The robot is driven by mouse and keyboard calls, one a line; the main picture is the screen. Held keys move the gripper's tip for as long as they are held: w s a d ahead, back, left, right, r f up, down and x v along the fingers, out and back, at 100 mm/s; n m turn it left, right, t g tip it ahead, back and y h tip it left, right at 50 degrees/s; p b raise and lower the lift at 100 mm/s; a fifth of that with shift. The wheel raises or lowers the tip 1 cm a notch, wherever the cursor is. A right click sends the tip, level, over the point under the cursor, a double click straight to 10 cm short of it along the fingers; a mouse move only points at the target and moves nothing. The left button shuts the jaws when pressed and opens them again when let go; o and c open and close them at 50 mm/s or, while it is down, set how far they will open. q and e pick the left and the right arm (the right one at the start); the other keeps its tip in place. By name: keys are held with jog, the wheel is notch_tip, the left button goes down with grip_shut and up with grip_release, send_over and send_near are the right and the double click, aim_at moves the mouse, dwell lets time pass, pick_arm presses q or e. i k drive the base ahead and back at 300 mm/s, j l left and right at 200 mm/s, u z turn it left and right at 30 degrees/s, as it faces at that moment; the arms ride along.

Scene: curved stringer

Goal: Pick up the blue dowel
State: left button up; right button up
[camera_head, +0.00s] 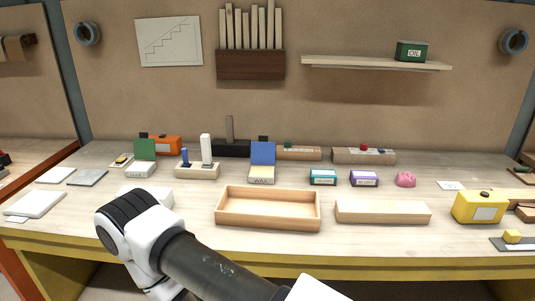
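A small blue dowel (185,157) stands upright in a pale wooden block (197,171) toward the back left of the workbench. A taller white peg (206,149) stands in the same block, just to the right of the dowel. Part of one of my arms crosses the bottom of the view, in front of and below the block. Neither gripper can be made out.
An open wooden tray (268,229) lies at the middle front, with a pale wood block (382,212) to its right. A green-lidded box (143,158) and a blue-lidded box (262,163) flank the peg block. A yellow box (479,207) stands far right.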

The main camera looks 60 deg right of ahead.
aim_at(184, 149)
jog(key=l+z, duration=0.4)
jog(key=i+l+z, duration=0.1)
jog(key=z, duration=0.3)
jog(key=i+l+z, duration=0.15)
jog(key=l+z, duration=0.2)
